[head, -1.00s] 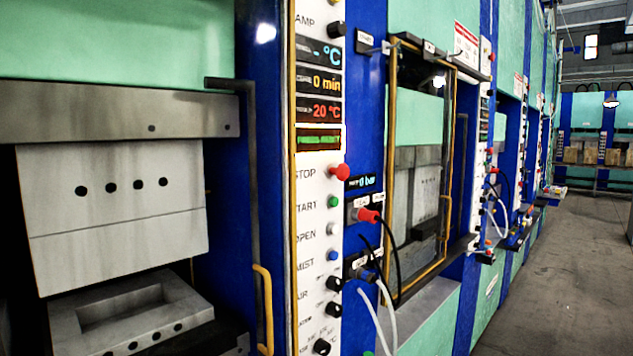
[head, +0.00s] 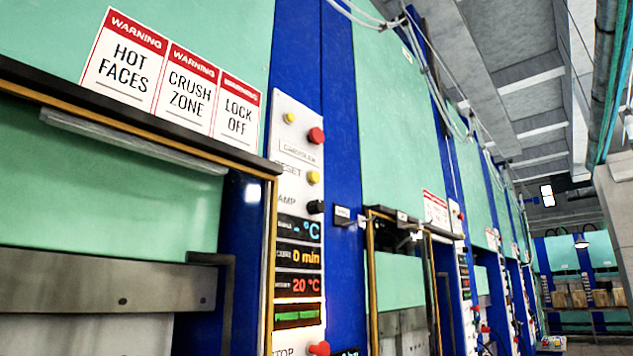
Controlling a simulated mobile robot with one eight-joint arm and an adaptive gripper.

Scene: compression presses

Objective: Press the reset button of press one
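The nearest press (head: 150,215) fills the left of the head view, green with a blue frame; no number naming it shows. Its white control panel (head: 290,190) runs down its right side. A yellow button (head: 313,178) sits beside lettering that reads "RESET", its first letter partly cut off. Above it is a red knob (head: 316,135), with a small yellow lamp or button (head: 290,118) to the upper left. Below it are a black knob (head: 315,207) and the displays, reading 0 min and 20 °C. My gripper is not in view.
Warning signs (head: 172,80) hang above the press opening, over a dark ledge (head: 130,120). A red button (head: 319,348) shows at the lower edge beside "STOP". More presses (head: 415,210) recede to the right, with hoses overhead. Shelves with boxes (head: 580,297) stand far back.

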